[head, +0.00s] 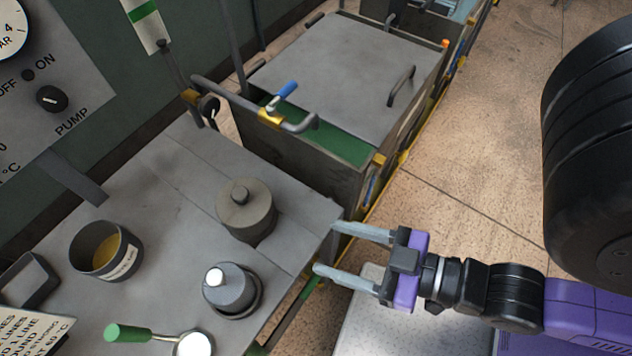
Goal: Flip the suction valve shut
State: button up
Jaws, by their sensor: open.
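A valve with a blue lever (285,92) sits on a grey pipe (235,97) that bends over the green-liquid tank (330,140). The lever slants up to the right. A brass fitting with a black round handle (208,109) is farther left on the same pipework. No label shows which of these is the suction valve. My gripper (327,248) is open and empty, with its two grey fingers pointing left. It is at the right edge of the grey bench, below and right of the blue lever and well apart from it.
The grey bench (165,190) holds two dark round lidded pots (246,212), a labelled cup (106,250) and a green-handled tool (128,333). A control panel (50,75) with a PUMP knob is at upper left. Open floor (480,170) lies right of the tanks.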

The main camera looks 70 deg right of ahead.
aim_at(311, 283)
jog(key=k+u, duration=0.1)
jog(key=k, duration=0.9)
jog(key=l, duration=0.05)
